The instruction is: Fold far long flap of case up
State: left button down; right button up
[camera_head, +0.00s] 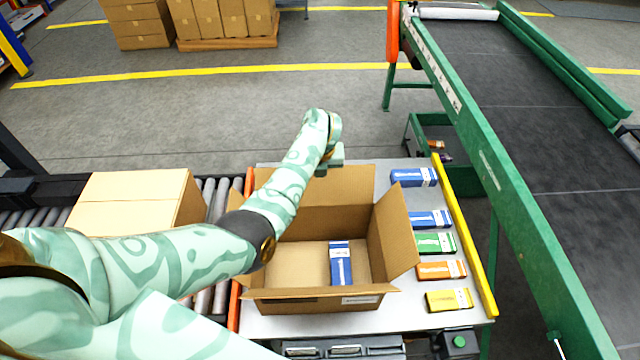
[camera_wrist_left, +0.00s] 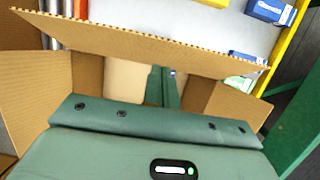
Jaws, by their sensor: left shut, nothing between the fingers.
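The open brown case (camera_head: 315,302) stands on the light table with a blue box (camera_head: 340,264) inside. Its far long flap (camera_head: 352,186) rises at the back edge, partly hidden by my left arm. The right flap (camera_head: 395,232) leans outward and the near flap (camera_head: 290,294) is folded out. My left gripper (camera_head: 330,160) is at the far flap's upper edge, shut and empty. In the left wrist view its fingers (camera_wrist_left: 165,88) are close to a cardboard flap (camera_wrist_left: 140,45); I cannot tell if they touch it. My right gripper is not in view.
Several small boxes, such as a green one (camera_head: 436,243), lie right of the case beside a yellow rail (camera_head: 465,240). A green-framed conveyor (camera_head: 500,180) runs at the right. A closed carton (camera_head: 130,200) sits on rollers at the left.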

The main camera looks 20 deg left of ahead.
pick_arm(q)
jog(key=shift+w+a+f+g+h+b, duration=0.15)
jog(key=shift+w+f+g+b, duration=0.05)
jog(key=shift+w+g+b, duration=0.2)
jog(key=shift+w+a+f+g+h+b, duration=0.15)
jog(key=shift+w+g+b, duration=0.1)
jog(key=shift+b, duration=0.2)
jog(key=shift+w+a+b, duration=0.35)
jog(key=shift+w+b, duration=0.3)
jog(key=shift+b, duration=0.2)
jog(key=shift+r, duration=0.15)
